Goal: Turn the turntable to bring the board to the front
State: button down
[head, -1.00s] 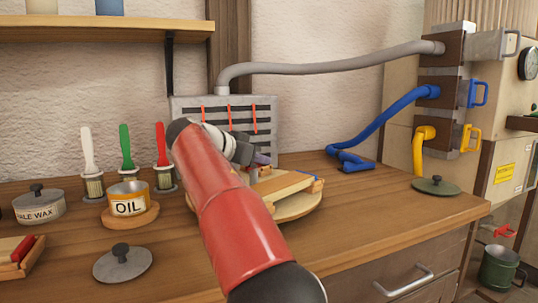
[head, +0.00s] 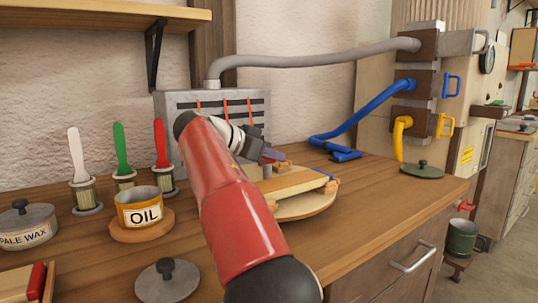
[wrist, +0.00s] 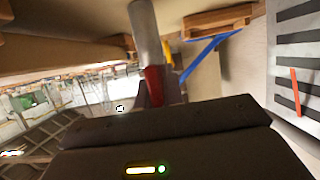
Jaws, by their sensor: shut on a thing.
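The round wooden turntable (head: 305,211) sits on the bench, partly hidden behind my red arm. A pale wooden board (head: 298,186) lies across its top, with a small blue piece at the right end. My gripper (head: 272,154) is above the turntable's left, far part, in front of the grey slotted box. In the wrist view my gripper (wrist: 157,92) is shut on a red-and-grey rod (wrist: 146,35). I cannot tell what this rod belongs to. The turntable's left side is hidden by my arm.
The oil pot (head: 140,208) and several brushes stand left of my arm. A grey lid (head: 167,281) lies near the front edge. The grey slotted box (head: 180,105) stands behind. A blue hose (head: 365,117) and dark lid (head: 422,170) are right. The bench between turntable and dark lid is clear.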

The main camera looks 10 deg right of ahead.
jog(key=shift+f, duration=0.1)
dwell(0.5)
jog(key=c, duration=1.5)
grip_release()
jog(key=p+v, duration=0.1)
jog(key=v, duration=0.6)
jog(key=shift+a+r, duration=0.2)
jog(key=shift+a, duration=0.1)
jog(key=shift+s, duration=0.1)
